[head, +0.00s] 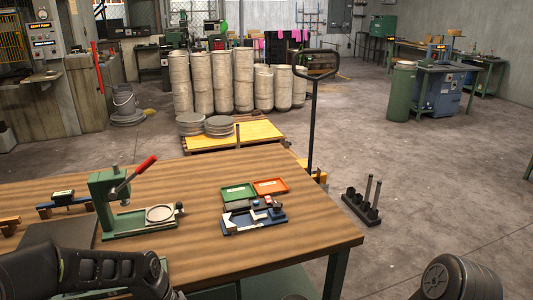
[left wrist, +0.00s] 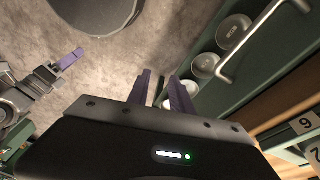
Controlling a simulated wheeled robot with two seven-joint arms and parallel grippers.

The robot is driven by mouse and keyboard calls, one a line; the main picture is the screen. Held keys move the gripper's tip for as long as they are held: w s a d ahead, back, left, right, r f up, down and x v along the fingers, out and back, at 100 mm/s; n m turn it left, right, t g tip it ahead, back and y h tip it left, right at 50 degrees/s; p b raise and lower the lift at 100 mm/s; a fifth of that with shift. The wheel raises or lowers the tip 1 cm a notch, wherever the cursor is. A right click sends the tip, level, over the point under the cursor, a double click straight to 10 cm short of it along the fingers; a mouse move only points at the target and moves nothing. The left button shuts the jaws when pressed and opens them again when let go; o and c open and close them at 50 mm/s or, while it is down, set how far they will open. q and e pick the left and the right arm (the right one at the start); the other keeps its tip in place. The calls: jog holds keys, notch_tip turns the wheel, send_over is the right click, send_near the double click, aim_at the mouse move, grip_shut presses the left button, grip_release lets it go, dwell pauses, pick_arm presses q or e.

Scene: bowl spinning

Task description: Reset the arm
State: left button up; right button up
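My left gripper (left wrist: 160,75) shows in the left wrist view with two purple fingers. There is a gap between them and nothing is held. It hangs over the concrete floor, beside a green cabinet or bench frame (left wrist: 212,88). A single purple finger (left wrist: 70,60) at the left of that view looks like part of my right gripper; whether it is open cannot be seen. In the head view my left arm (head: 110,270) reaches in at the bottom left and my right arm (head: 460,280) at the bottom right. Both grippers are outside that view.
A wooden workbench (head: 300,225) holds a green lever press (head: 115,195), a green tray (head: 238,192), an orange tray (head: 270,186) and a blue fixture (head: 250,222). Round metal bowls (left wrist: 232,32) lie by a handle (left wrist: 262,40) close to my left gripper. Floor (head: 430,190) right of the bench is mostly clear.

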pick_arm(q)
jog(key=s+d+f+n, duration=0.6)
jog(key=s+f, duration=0.3)
jog(key=f, duration=0.1)
jog(key=s+d+f+n+h, duration=0.1)
jog(key=s+d+f+n, duration=0.5)
jog(key=s+f, duration=0.3)
jog(key=shift+d+f+n+h, duration=0.3)
jog(key=shift+f+n, duration=0.3)
jog(key=shift+f, duration=0.3)
jog(key=shift+s, duration=0.1)
